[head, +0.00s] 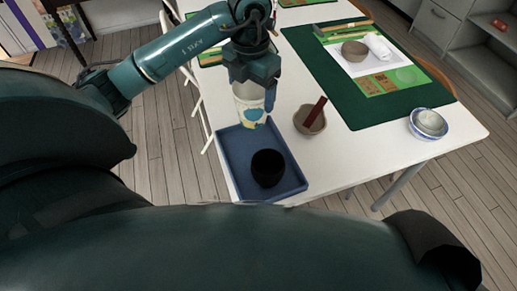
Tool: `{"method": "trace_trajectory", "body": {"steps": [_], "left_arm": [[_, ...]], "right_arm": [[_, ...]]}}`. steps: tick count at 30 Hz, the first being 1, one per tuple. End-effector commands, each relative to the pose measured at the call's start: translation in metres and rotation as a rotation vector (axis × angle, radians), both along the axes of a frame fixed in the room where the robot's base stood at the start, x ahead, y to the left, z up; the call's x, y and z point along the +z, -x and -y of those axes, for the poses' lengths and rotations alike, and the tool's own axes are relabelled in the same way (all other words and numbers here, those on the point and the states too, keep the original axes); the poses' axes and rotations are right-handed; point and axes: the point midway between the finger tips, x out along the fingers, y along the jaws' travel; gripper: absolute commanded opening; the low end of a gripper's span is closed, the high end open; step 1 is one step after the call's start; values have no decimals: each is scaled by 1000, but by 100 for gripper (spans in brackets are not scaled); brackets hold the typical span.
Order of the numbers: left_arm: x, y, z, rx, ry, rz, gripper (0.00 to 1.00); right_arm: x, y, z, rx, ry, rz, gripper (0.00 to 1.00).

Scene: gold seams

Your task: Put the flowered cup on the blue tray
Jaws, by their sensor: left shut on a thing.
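The flowered cup (249,106) is pale with a blue-green pattern and a yellowish patch. My left gripper (253,84) points down and is shut on its upper part. The cup hangs above the far end of the blue tray (231,171); whether it touches the tray is hard to tell, but it looks raised. The tray lies at the near left corner of the white table and holds a black cup (267,168) in its near half. The far inside of the tray is partly hidden behind the flowered cup. My right gripper is not in view.
A grey-brown bowl (309,120) with a dark red stick stands right of the tray. White and blue bowls (428,124) sit at the table's right edge. A green mat (354,111) with a bowl and cloth lies farther back.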

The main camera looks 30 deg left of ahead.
Motion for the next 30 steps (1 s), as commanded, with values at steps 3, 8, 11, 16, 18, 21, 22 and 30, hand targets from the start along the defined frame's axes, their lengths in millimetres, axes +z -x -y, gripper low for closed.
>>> {"method": "trace_trajectory", "body": {"steps": [3, 8, 11, 16, 18, 21, 22, 30], "left_arm": [[0, -1, -5, 166, 1, -5, 47], [-11, 0, -7, 261, 1, -10, 47], [-30, 0, -8, 269, 0, -12, 47], [-56, 0, -8, 267, 1, -8, 47], [-62, -1, -7, 266, 2, -8, 47], [-69, -1, -7, 265, 1, -7, 47], [-72, -1, -7, 264, 1, -8, 47], [-101, -1, -8, 263, 1, -5, 47]], "right_arm": [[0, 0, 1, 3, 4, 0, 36], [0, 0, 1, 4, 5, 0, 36], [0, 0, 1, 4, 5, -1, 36], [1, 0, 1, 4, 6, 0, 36], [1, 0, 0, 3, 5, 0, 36], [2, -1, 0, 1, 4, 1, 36], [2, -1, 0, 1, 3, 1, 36], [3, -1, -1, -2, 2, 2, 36]]}}
